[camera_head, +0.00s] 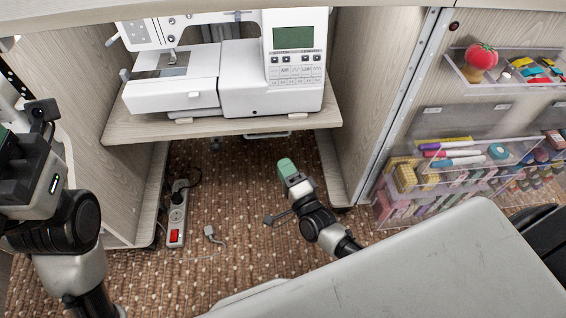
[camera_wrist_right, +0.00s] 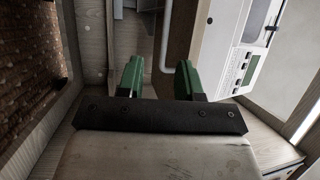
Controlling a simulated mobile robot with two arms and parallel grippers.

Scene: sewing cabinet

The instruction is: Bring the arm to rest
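My right gripper (camera_head: 287,168) is in the middle of the head view, over the carpet and just in front of the cabinet opening below the sewing machine shelf. In the right wrist view its two green fingers (camera_wrist_right: 159,78) stand apart with nothing held between them. My left arm is at the left edge of the head view. Only a bit of green of the left gripper (camera_head: 5,136) shows there, cut off by the frame, so its fingers cannot be judged.
A white sewing machine (camera_head: 240,75) stands on a wooden shelf (camera_head: 150,128) above the right gripper. A power strip (camera_head: 176,215) and a loose plug (camera_head: 211,234) lie on the carpet. Clear bins (camera_head: 445,180) with sewing supplies hang on the door at right.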

